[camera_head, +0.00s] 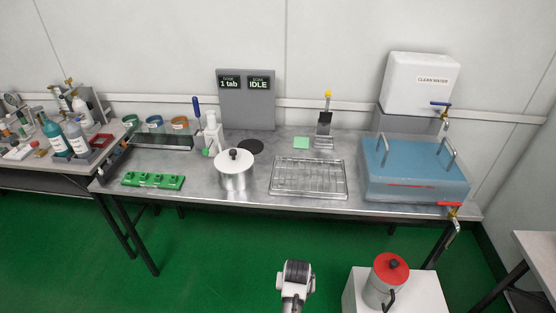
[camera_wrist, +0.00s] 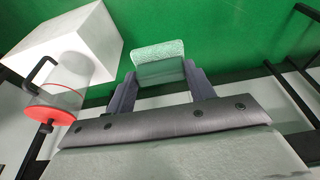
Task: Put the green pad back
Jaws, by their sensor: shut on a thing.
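My gripper (camera_wrist: 160,74) is shut on a pale green, textured pad (camera_wrist: 159,52), held between its two dark fingers in the wrist view. The pad is over the green floor there. In the head view my gripper (camera_head: 297,268) is low at the middle, in front of the table, and the held pad cannot be made out. I cannot tell whether this square is a pad or a marked spot.
The steel table (camera_head: 225,203) carries a white-lidded pot (camera_head: 235,180), a wire rack (camera_head: 308,178), a green block tray (camera_head: 152,181) and a blue water basin (camera_head: 415,175). A red-topped jug (camera_head: 388,275) stands on a white block (camera_head: 425,290) right of my gripper.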

